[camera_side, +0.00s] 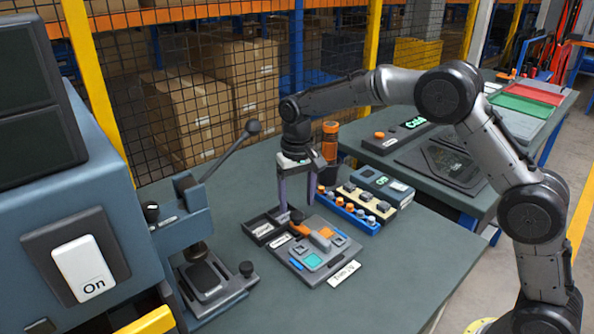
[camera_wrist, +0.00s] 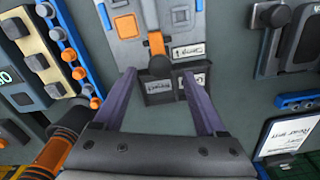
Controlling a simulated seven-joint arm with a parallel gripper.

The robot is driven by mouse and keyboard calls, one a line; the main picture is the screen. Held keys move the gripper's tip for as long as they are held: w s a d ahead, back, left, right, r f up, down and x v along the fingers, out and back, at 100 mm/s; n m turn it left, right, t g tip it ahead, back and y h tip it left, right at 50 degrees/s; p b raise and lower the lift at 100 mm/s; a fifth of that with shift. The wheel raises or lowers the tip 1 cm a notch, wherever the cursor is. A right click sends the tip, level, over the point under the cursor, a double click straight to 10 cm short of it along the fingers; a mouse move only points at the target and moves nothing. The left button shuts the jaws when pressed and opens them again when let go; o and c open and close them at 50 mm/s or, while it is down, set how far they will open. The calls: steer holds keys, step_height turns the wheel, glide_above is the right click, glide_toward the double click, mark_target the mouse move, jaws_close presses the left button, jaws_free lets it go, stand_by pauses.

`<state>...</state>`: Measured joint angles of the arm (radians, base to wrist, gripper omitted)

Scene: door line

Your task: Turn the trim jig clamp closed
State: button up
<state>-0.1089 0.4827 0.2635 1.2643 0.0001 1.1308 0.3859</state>
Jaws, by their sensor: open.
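The trim jig (camera_side: 296,262) is a grey plate on the green-grey bench, with a teal square and small blue parts. Its clamp has an orange lever (camera_side: 301,230) ending in a dark round knob (camera_side: 296,215). In the wrist view the lever (camera_wrist: 156,43) runs down the picture from the jig (camera_wrist: 124,47), and the knob (camera_wrist: 160,66) lies toward my gripper. My gripper (camera_side: 298,203) points down over the knob end. In the wrist view its open fingers (camera_wrist: 159,75) stand on either side of the knob, with gaps. Contact cannot be told.
A black two-compartment tray (camera_side: 249,223) sits at the jig's back left. A blue strip with orange knobs (camera_side: 355,222) and an orange-topped cylinder (camera_side: 330,150) stand behind right. A lever press (camera_side: 185,235) stands left. The bench front right is clear.

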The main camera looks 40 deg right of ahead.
mark_target(298, 214)
step_height(298, 214, up, 11)
stand_by(0.3)
